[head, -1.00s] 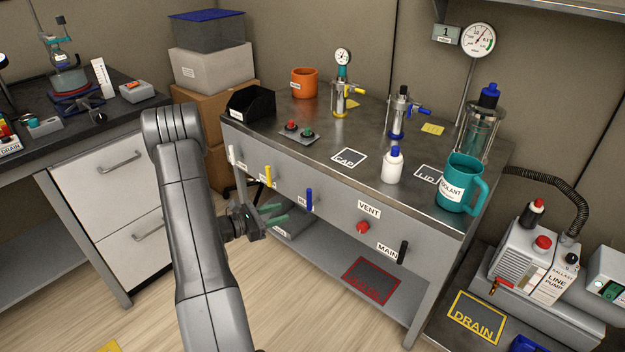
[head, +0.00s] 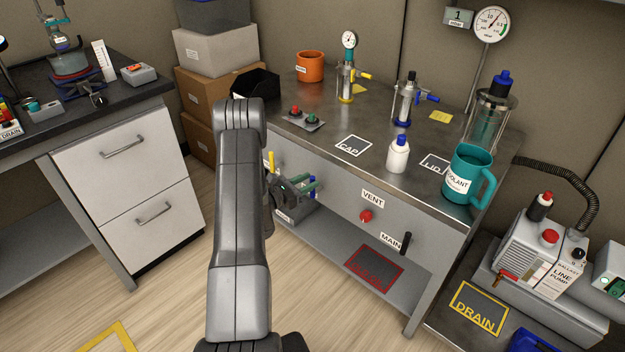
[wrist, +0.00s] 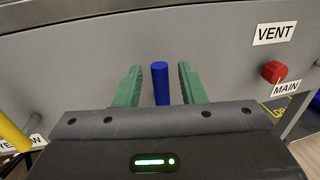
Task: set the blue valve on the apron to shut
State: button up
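The blue valve on the grey apron shows in the wrist view as an upright blue lever (wrist: 160,84). In the head view only a bit of the blue lever (head: 312,184) shows beside my gripper. My gripper (head: 302,187) has green fingers and is at the apron front. In the wrist view my gripper (wrist: 160,74) is open, with one finger on each side of the blue lever and a visible gap on both sides. The lever's lower end and its label are hidden behind the gripper body.
A yellow lever (wrist: 13,135) is to the left and the red VENT knob (wrist: 273,72) to the right on the apron. The black MAIN lever (head: 405,243) is farther right. A teal mug (head: 468,175) and a white bottle (head: 398,157) stand near the bench edge above.

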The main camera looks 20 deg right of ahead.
jog(key=shift+w+d, duration=0.25)
jog(key=shift+d, duration=0.95)
grip_shut()
